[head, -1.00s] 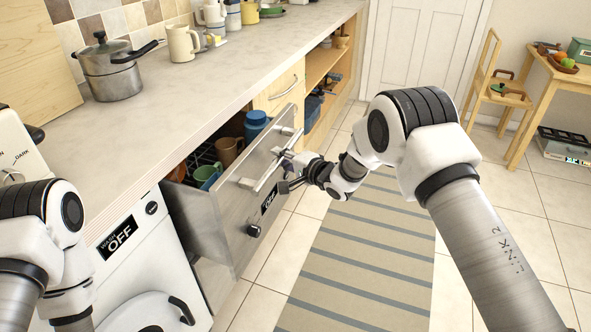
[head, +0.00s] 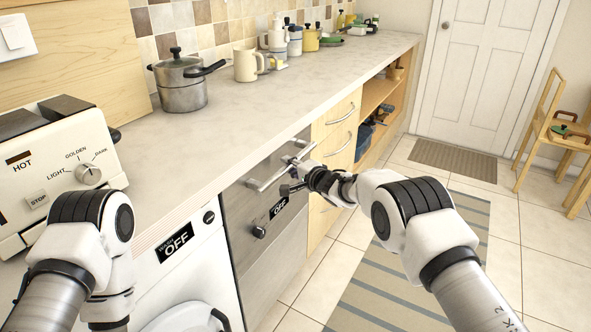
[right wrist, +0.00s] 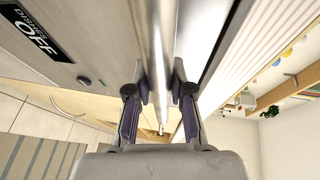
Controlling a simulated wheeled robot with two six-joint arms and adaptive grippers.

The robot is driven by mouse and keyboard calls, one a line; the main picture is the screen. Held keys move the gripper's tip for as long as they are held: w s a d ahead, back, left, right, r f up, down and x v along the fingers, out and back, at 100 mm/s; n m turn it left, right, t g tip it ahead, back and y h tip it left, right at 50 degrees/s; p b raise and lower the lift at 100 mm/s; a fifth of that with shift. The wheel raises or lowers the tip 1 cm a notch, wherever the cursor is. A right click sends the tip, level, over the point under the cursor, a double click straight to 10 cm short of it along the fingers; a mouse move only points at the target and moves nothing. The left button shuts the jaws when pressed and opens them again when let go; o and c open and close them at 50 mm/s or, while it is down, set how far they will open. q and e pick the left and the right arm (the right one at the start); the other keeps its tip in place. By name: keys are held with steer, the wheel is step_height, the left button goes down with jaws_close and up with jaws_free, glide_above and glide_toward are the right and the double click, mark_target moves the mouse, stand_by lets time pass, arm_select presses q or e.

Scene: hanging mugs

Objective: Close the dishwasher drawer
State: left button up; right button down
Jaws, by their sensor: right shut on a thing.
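The dishwasher drawer (head: 265,205) has a grey front with a black "OFF" label and a dark knob. It sits under the counter, between the white washing machine and the wooden drawers. Its front looks flush, or nearly flush, with its neighbours, and its inside is hidden. My right gripper (head: 296,172) is at the bar handle (head: 262,183) near its right end. In the right wrist view the gripper (right wrist: 160,88) is shut on the handle (right wrist: 154,35), with a finger on each side. Only upper links of my left arm show; its gripper is out of view.
The washing machine (head: 190,270) stands left of the drawer. Wooden drawers (head: 337,128) and an open shelf (head: 378,98) lie to the right. A pot (head: 181,87), mugs and a toaster (head: 55,165) stand on the counter. A striped rug (head: 385,290) covers the floor in front.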

steer(key=c, duration=1)
jaws_free()
steer(key=shift+s+d, duration=0.1)
steer(key=v, duration=1.2)
